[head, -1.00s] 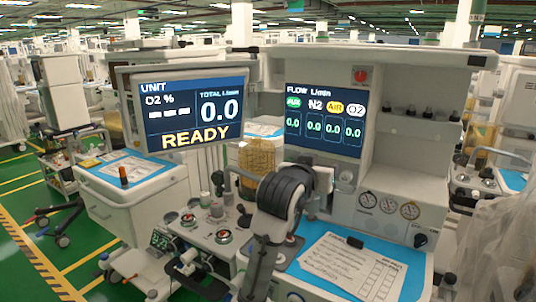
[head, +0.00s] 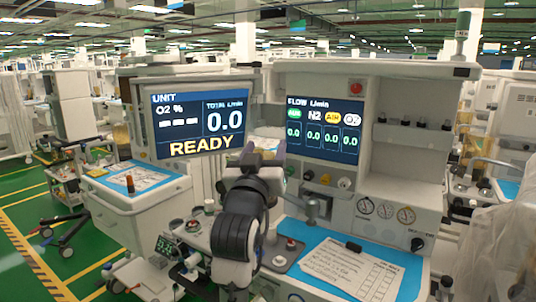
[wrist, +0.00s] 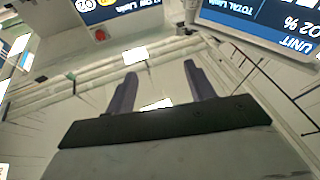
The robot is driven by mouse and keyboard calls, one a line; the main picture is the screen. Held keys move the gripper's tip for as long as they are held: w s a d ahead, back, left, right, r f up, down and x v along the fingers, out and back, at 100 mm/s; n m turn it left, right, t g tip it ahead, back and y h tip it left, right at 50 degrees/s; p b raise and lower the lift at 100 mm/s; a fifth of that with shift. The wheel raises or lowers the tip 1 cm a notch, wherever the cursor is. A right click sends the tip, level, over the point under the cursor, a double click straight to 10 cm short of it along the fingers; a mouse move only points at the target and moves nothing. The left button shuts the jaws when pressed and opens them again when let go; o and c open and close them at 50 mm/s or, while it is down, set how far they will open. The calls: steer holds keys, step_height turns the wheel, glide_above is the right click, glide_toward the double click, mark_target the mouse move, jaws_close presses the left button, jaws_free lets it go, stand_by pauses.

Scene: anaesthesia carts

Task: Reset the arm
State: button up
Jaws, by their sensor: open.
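My arm (head: 240,225) stands folded in front of the anaesthesia cart (head: 400,190), its wrist raised between the two screens. My gripper (head: 265,150) points upward there, small and partly hard to make out. In the wrist view my gripper (wrist: 160,82) shows two dark fingers spread apart with nothing between them. The READY screen (head: 200,122) is left of the gripper and the FLOW screen (head: 322,130) is right of it. Both screens also appear upside down at the top of the wrist view.
A clipboard sheet (head: 350,268) lies on the blue work surface (head: 296,228) at the lower right. A side cart (head: 140,208) with a blue top stands at the left. Clear plastic sheeting (head: 490,240) hangs at the right. Open green floor (head: 25,230) lies at the far left.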

steer(key=shift+s+a+r, duration=0.1)
steer(key=shift+s+a, duration=0.05)
steer(key=shift+a, duration=0.05)
